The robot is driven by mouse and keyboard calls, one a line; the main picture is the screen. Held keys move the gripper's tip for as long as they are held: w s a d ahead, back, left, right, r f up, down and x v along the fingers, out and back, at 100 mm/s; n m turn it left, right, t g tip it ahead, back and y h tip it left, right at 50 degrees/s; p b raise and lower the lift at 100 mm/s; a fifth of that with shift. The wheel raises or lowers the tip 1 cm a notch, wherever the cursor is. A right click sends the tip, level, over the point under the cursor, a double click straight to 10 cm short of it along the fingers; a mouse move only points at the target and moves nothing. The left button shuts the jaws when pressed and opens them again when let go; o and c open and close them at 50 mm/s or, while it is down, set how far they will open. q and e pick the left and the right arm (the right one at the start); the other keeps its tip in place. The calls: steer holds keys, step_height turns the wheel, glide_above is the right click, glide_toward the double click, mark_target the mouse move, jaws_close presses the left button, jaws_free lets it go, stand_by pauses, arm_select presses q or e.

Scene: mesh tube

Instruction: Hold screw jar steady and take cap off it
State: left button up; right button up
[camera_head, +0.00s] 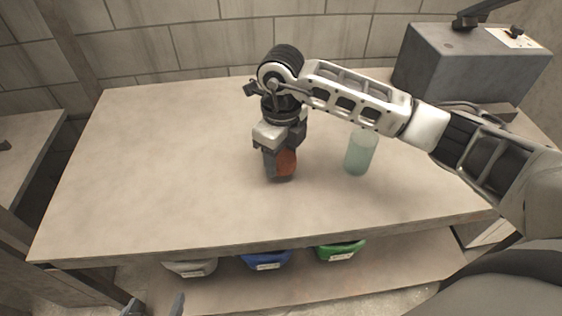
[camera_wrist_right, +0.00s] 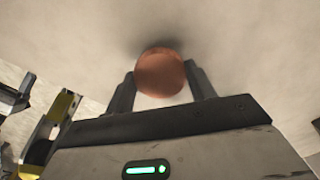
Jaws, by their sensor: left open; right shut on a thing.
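My right gripper (camera_head: 280,172) points down over the middle of the table and is shut on a round orange-brown thing (camera_head: 286,162). The right wrist view shows this thing (camera_wrist_right: 160,73) as a rounded copper-coloured shape between the two fingers. I cannot tell whether it is the jar, its cap or both. A pale green translucent cylinder (camera_head: 359,155) stands upright to the right of that gripper, apart from it. My right arm hides its top. My left gripper (camera_head: 155,307) is open at the bottom edge, below the table's front, mostly out of frame.
The table (camera_head: 150,170) is clear on its left side and along the front. A grey box (camera_head: 465,65) stands at the back right. White (camera_head: 190,267), blue (camera_head: 266,260) and green (camera_head: 340,250) bins sit on a shelf under the front edge.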

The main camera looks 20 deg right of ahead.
mark_target(281, 158)
step_height(281, 158, down, 3)
steer(key=shift+f+p, duration=0.1)
steer(key=shift+p, duration=0.25)
steer(key=shift+f, duration=0.25)
steer(key=o, duration=1.1)
steer(key=shift+r, duration=0.1)
